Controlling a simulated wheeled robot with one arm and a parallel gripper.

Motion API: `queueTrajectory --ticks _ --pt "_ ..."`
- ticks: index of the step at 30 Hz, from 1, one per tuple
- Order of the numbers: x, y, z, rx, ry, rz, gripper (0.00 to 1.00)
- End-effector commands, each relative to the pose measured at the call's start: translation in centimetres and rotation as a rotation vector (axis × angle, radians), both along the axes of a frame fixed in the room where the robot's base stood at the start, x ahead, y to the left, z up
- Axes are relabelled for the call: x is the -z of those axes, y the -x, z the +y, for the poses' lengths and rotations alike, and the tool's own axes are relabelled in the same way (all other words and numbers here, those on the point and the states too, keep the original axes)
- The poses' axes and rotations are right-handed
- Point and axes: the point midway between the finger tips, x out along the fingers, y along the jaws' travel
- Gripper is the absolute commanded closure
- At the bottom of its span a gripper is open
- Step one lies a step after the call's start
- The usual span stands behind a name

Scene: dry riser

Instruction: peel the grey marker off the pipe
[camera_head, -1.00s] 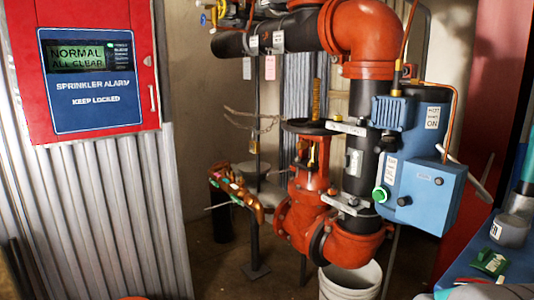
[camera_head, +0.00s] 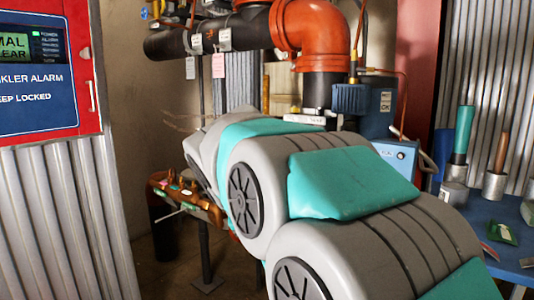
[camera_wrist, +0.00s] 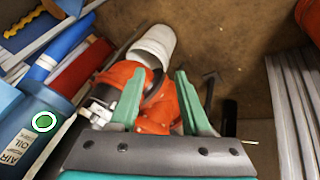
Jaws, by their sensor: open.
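My gripper (camera_wrist: 160,73) is open in the wrist view, its two teal fingers apart with nothing clearly held between them. Beyond the fingers is the orange valve body (camera_wrist: 158,105). In the head view my arm covers the gripper and most of the vertical black pipe; only the top of that pipe (camera_head: 317,88) shows below the orange elbow (camera_head: 318,28). The horizontal black pipe (camera_head: 175,43) carries two pale labels (camera_head: 225,39). I cannot make out a grey marker for certain in either current view; the lower pipe is hidden.
A copper-coloured fitting (camera_head: 185,193) is left of my arm. A red alarm panel (camera_head: 88,100) is at left.

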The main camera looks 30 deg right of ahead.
Motion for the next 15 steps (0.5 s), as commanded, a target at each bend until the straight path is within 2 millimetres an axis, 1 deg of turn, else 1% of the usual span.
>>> queueTrajectory --ticks 1,3,6,10,12,15 --pt "-0.8 -2.3 -1.5 0.042 0.033 -0.058 0.53" --pt "-2.8 -5.1 -3.7 0.105 0.080 -0.140 0.53" --pt "-5.9 -8.4 -6.7 0.197 0.144 -0.263 0.53" --pt "-9.9 -11.8 -10.5 0.321 0.221 -0.430 0.53" --pt "-12.1 -12.9 -12.3 0.384 0.257 -0.517 0.53" --pt "-14.4 -14.0 -14.3 0.456 0.299 -0.616 0.53"
